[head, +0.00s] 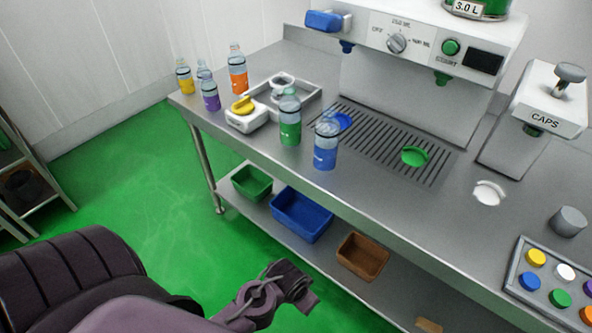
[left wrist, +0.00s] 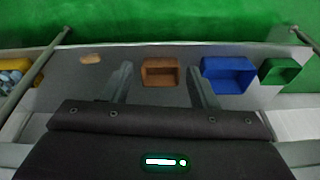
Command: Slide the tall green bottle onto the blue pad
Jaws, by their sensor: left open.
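The tall green bottle (head: 290,122), with green contents and a clear top, stands upright on the steel counter, left of the drip grate. The blue pad (head: 343,121) is a flat disc on the grate's left part, partly hidden by the tall blue bottle (head: 325,144). My left gripper (head: 299,286) is open and empty, low in front of the counter and well apart from the green bottle. Its two spread fingers (left wrist: 162,88) show in the left wrist view, with neither bottle nor pad visible there. My right gripper is in neither view.
A green pad (head: 414,156) lies further right on the grate (head: 388,145). A grey tray (head: 313,99) and smaller bottles stand behind and left. Green, blue (head: 301,214) and brown (head: 362,256) bins sit on the lower shelf. The dispenser (head: 412,50) overhangs the grate.

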